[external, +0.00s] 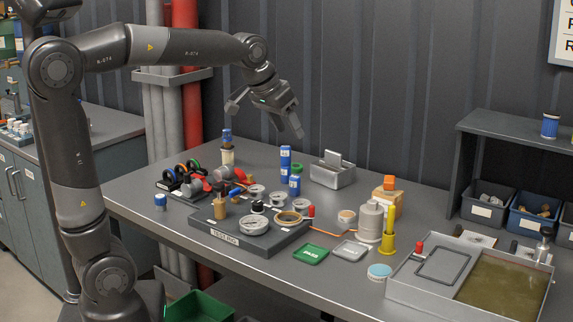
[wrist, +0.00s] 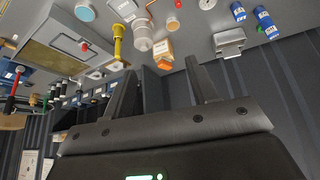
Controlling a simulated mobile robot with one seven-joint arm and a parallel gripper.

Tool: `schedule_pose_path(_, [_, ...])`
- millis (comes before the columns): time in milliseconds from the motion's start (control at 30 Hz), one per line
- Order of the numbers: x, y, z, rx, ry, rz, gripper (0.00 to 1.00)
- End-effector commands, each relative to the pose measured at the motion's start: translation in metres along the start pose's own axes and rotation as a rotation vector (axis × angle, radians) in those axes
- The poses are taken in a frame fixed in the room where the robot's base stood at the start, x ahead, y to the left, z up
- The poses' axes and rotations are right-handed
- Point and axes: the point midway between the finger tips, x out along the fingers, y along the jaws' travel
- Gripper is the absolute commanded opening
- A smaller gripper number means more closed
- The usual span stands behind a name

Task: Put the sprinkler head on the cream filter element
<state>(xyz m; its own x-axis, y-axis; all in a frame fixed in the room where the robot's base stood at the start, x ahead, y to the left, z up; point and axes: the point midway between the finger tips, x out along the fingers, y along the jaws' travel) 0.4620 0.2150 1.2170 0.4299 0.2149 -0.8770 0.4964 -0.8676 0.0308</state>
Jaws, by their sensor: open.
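My gripper (external: 266,119) is open and empty, raised above the back of the grey table. Its two fingers also show apart in the wrist view (wrist: 161,70). A pale cream-grey ribbed cylinder (external: 371,222), possibly the filter element, stands upright right of the table's middle. It also shows in the wrist view (wrist: 142,36). A smaller cream cylinder (external: 228,157) with a dark brown top stands at the back left, so I cannot tell for certain which is the filter element. I cannot single out the sprinkler head; a small brass-coloured piece (external: 220,209) stands on the test rig.
The test rig (external: 250,238) carries gauges and rings. Blue cans (external: 285,163), a metal bin (external: 332,172), an orange block (external: 389,183) and a yellow post (external: 388,242) stand around. A tray (external: 415,295) of murky liquid and a shelf (external: 500,124) are at right.

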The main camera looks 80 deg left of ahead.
Motion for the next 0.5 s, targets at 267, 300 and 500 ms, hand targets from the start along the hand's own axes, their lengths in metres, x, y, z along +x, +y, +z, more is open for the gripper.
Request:
schedule_pose_path(267, [-0.034, 0.076, 0.129, 0.232, -0.007, 0.116, 0.53])
schedule_pose_path(300, [-0.037, 0.082, 0.148, 0.264, -0.008, 0.131, 0.53])
schedule_pose_path(500, [-0.040, 0.097, 0.230, 0.400, -0.012, 0.192, 0.53])
